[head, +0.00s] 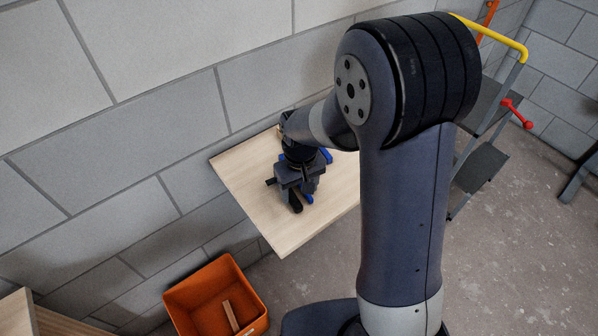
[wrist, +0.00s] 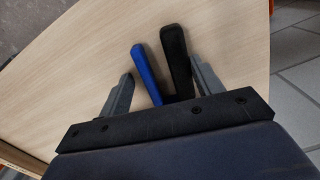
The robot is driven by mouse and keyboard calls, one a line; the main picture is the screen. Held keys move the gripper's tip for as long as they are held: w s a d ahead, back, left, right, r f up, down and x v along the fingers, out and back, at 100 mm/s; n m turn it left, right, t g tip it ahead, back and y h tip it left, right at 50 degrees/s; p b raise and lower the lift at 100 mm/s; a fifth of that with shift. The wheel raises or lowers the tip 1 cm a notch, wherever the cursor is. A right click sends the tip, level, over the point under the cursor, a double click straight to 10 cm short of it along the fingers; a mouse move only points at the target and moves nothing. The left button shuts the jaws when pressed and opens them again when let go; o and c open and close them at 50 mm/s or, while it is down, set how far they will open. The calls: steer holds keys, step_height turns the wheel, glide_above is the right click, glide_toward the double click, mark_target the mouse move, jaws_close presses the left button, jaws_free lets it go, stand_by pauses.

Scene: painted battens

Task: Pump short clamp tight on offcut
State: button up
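The short clamp shows as a blue lever (wrist: 147,75) and a black handle (wrist: 178,62) side by side in the wrist view, above the pale wooden top. In the head view blue parts of it (head: 326,156) show beside my wrist; most of it is hidden by my arm. My gripper (wrist: 163,70) is open, with one grey finger to the left of the blue lever and the other to the right of the black handle. I cannot make out the offcut.
The pale wooden top (head: 248,180) stands against a grey block wall. An orange bin (head: 180,300) with a wood piece (head: 230,316) inside sits below it. A step ladder with a yellow rail (head: 505,40) stands at the right. The wooden top's near side is clear.

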steer(key=shift+s+a, duration=0.2)
steer(key=shift+a, duration=0.2)
jaws_close()
stand_by(0.5)
steer(key=shift+c, duration=2.1)
jaws_free()
steer(key=o, duration=0.4)
steer(key=shift+w+d, duration=0.15)
steer(key=shift+d, duration=0.15)
steer(key=shift+o, duration=0.2)
steer(key=shift+d, duration=0.15)
steer(key=shift+c, duration=0.2)
steer(key=shift+a, duration=0.45)
jaws_close()
